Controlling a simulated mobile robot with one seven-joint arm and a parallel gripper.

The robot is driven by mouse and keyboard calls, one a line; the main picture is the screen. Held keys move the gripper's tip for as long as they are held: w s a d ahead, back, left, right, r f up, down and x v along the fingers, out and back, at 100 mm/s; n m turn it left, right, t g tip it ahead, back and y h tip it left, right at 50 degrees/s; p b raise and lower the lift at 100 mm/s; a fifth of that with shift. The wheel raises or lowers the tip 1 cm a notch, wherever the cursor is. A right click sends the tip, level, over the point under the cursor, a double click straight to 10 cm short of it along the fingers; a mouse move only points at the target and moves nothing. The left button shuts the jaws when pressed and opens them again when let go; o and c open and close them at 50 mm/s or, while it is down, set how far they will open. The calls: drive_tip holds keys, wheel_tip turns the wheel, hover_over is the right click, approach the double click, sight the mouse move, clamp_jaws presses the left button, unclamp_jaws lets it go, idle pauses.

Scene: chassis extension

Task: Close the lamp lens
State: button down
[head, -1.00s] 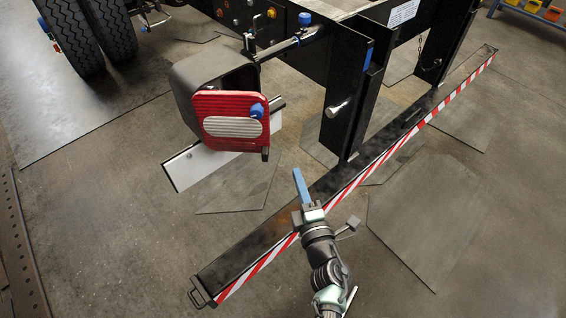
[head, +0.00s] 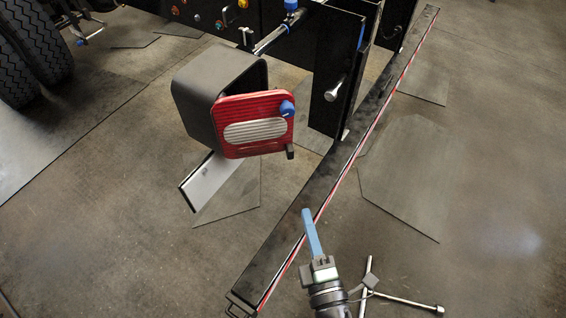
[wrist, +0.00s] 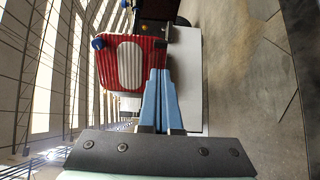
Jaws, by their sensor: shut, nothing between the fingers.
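The red lamp lens (head: 250,112) with a pale ribbed oval and a blue knob (head: 287,108) stands ajar at the front of the dark lamp housing (head: 203,112). A dark gap shows between lens and housing at the upper right. My gripper (head: 307,212), with blue fingers, is shut and empty, below and right of the lens in the head view. In the wrist view the lens (wrist: 112,62) lies beyond my fingertips (wrist: 159,72), slightly left of them. The fingertips overlap its edge in the picture; I cannot tell if they touch.
A long black bumper beam (head: 357,135) with a red and white strip runs diagonally behind my gripper. A white plate (head: 212,180) hangs below the housing. A metal cross wrench (head: 400,298) lies on the floor at the lower right. Open floor (head: 490,200) lies to the right.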

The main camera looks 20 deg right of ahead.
sight(291, 156)
drive_tip(key=w, duration=0.4)
drive_tip(key=w+d, duration=0.1)
drive_tip(key=w, duration=0.4)
drive_tip(key=w+d, duration=0.1)
drive_tip(key=w, duration=0.3)
drive_tip(key=shift+w+d, duration=0.1)
drive_tip(key=shift+w, duration=0.25)
drive_tip(key=shift+w+r, duration=0.1)
